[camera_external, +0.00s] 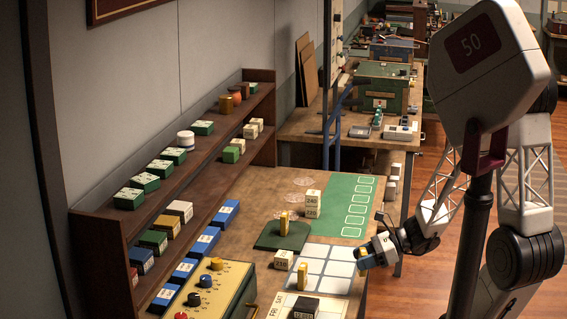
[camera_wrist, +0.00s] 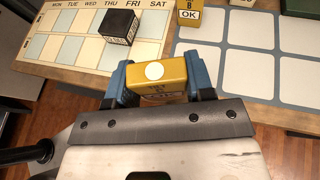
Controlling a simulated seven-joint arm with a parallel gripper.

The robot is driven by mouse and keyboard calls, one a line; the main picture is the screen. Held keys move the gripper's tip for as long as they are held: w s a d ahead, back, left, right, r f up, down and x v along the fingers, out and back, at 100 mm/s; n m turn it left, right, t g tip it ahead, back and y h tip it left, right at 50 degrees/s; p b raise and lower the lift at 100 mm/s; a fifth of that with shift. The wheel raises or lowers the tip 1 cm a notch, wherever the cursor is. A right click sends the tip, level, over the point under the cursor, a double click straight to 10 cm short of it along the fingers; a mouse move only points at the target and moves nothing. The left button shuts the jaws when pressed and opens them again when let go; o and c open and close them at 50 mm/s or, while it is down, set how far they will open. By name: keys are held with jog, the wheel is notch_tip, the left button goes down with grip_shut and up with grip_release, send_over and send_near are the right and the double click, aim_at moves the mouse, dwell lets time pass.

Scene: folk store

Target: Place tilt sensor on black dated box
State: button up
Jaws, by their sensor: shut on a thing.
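My gripper (camera_wrist: 157,84) has blue fingers and is shut on a yellow block (camera_wrist: 157,72) with a white round spot on top. Its small lettering is unreadable, so I cannot confirm it is the tilt sensor. In the external view my gripper (camera_external: 363,257) is at the right edge of the white grid, near the table's front edge. The black box (camera_wrist: 118,26) sits on the weekday calendar (camera_wrist: 62,38), ahead and left of the gripper in the wrist view. The black box also shows at the bottom of the external view (camera_external: 305,309). Its date cannot be read.
A white-topped block (camera_external: 283,260) stands nearby. A dark green pad (camera_external: 270,237) holds another yellow block (camera_external: 284,223). Shelves (camera_external: 150,190) hold several boxes on the left.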

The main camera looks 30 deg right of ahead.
jog(key=s+a+r+n+g, duration=0.1)
jog(key=s+a+n+g, duration=0.1)
jog(key=s+a, duration=0.3)
jog(key=s+a+r+n+g+y, duration=0.1)
jog(key=s+a+n+g, duration=0.2)
jog(key=s, duration=0.6)
jog(key=a+g, duration=0.1)
jog(key=a, duration=0.1)
jog(key=shift+s+a+r+n, duration=0.15)
jog(key=shift+a+r+n, duration=0.15)
jog(key=shift+a, duration=0.1)
send_over(306, 303)
jog(key=shift+d+f, duration=0.1)
jog(key=shift+f, duration=0.7)
jog(key=shift+f, duration=1.75)
jog(key=shift+f, duration=0.1)
